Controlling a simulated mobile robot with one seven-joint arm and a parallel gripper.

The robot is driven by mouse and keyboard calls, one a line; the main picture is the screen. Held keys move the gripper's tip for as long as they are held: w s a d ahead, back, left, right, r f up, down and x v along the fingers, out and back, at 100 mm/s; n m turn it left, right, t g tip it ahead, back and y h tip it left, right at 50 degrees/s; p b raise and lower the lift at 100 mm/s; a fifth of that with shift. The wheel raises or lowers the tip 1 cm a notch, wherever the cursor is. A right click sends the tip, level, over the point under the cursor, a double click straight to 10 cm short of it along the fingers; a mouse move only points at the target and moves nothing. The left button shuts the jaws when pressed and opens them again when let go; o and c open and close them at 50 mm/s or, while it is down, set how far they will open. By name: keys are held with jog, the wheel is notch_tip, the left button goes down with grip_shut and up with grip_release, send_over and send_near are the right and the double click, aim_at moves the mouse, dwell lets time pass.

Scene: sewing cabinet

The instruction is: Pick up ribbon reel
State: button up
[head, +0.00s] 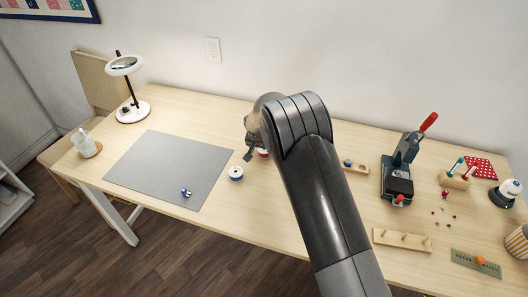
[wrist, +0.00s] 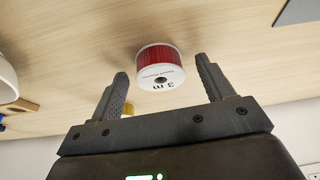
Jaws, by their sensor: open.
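My gripper (wrist: 162,78) is open, with one finger to either side of the reel in the picture. The reel appears ahead of the fingertips, with visible gaps and no contact. In the head view my arm hides most of the reel; a sliver of red and white (head: 263,153) shows beside my gripper (head: 250,151).
A grey mat (head: 165,165) with a small blue item (head: 186,192) lies further left. Right of my arm are a small wooden tray (head: 352,168), a press (head: 398,175) and a peg rack (head: 402,241).

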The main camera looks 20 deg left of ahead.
jog(key=c, duration=1)
jog(key=shift+r, duration=0.1)
jog(key=shift+c, duration=0.2)
